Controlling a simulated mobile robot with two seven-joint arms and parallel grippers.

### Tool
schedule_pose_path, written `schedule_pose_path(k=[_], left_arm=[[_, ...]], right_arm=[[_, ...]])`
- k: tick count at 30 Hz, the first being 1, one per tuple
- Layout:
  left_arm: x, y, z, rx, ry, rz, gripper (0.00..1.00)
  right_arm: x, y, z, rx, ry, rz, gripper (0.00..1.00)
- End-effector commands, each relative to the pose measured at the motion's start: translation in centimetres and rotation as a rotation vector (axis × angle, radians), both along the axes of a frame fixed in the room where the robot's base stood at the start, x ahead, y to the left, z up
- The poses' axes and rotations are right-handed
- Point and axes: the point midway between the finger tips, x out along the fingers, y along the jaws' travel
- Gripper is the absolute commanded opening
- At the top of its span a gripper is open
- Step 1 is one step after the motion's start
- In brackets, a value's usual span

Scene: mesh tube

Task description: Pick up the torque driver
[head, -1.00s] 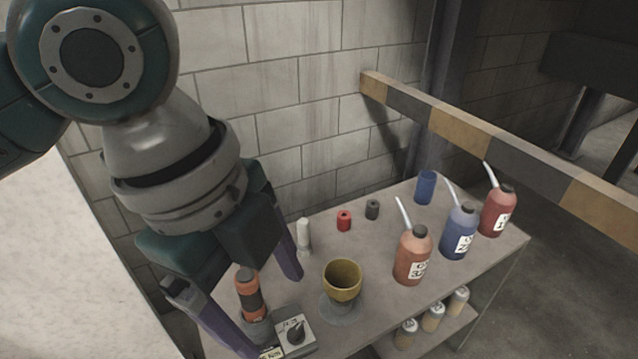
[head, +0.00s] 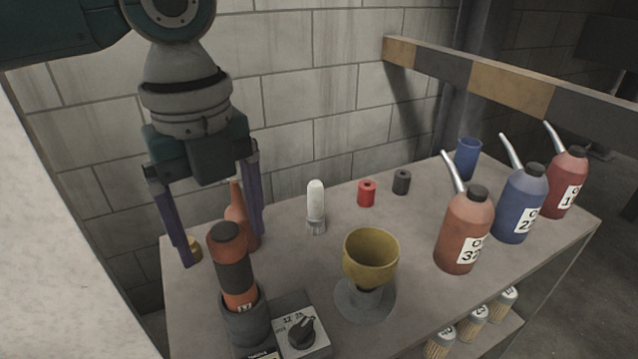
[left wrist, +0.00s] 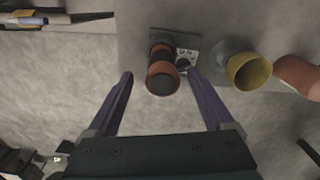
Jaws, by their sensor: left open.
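The torque driver (head: 233,265) has an orange and black grip and stands nearly upright in a dark round holder (head: 246,325) at the table's front left. My left gripper (head: 221,248) is open and empty. Its purple fingers point down behind the driver in the head view, apart from it. The left gripper (left wrist: 165,82) also shows its two fingers spread in the left wrist view. My right gripper is not in view.
A dial box (head: 300,330) sits beside the holder. A yellow cup (head: 370,262) stands on a grey base to the right. An orange bottle (head: 243,222) is behind the driver. A white-topped brush (head: 316,205) and several labelled bottles stand farther right. A wall (head: 300,100) is behind.

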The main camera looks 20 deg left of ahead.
Motion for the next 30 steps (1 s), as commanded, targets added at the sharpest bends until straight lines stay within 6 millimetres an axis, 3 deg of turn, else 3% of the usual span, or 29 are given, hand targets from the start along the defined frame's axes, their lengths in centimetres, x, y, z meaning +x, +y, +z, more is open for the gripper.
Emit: schedule_pose_path(k=[9, 18, 30], left_arm=[[0.0, -0.4, -4.7, 0.000, 0.002, 0.000, 0.86], [0.0, -0.4, -5.1, 0.001, -0.001, -0.001, 0.86], [0.0, -0.4, -5.0, 0.001, -0.001, 0.000, 0.41]], right_arm=[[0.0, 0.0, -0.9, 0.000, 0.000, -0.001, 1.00], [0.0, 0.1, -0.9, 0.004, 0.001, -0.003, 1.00], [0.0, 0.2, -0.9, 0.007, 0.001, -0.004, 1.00]])
